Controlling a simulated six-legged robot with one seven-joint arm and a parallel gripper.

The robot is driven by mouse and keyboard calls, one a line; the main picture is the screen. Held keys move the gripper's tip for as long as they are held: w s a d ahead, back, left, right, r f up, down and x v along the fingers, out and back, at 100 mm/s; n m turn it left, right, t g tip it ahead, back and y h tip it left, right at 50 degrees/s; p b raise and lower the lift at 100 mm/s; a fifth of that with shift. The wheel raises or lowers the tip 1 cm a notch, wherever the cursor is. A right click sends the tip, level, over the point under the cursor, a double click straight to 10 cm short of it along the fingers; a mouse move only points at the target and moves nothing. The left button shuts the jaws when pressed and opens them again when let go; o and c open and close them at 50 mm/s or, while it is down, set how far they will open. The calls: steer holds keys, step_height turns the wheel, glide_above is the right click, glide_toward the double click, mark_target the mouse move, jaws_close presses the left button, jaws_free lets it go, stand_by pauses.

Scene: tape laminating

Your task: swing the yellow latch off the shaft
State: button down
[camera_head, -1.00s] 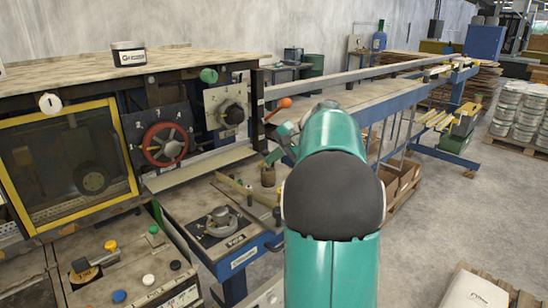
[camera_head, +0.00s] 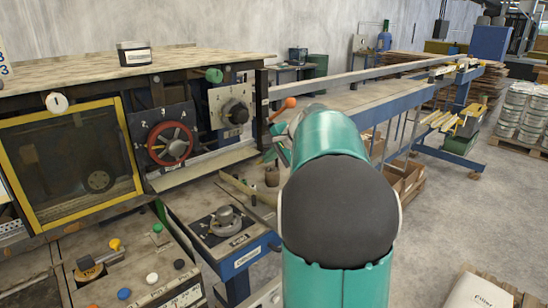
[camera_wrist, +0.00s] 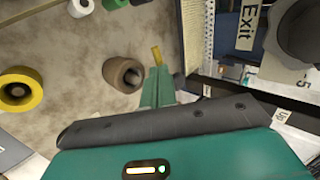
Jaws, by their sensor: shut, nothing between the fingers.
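A pale yellow bar (camera_head: 237,183), which may be the latch, lies among the parts beside a brown roll (camera_head: 271,176) in the head view. It is small and partly hidden, and I cannot make out the shaft. In the wrist view, my gripper (camera_wrist: 158,72) shows as teal fingers, closed together and empty. A short yellow piece (camera_wrist: 156,54) shows right at the fingertips; I cannot tell whether they touch or whether it is the latch. The brown roll (camera_wrist: 123,74) is left of the fingers, apart from them.
An orange-knobbed lever (camera_head: 289,103) sticks out near my arm. A yellow roll (camera_wrist: 20,90) is far left in the wrist view. Open floor (camera_head: 450,220) lies to the right.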

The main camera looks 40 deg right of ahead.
steer(key=w+m+h, duration=0.1)
steer(key=w+a+m+h, duration=0.1)
steer(key=m+h, duration=0.1)
steer(key=shift+w+a+m, duration=0.1)
steer(key=shift+m, duration=0.2)
steer(key=shift+w, duration=1.7)
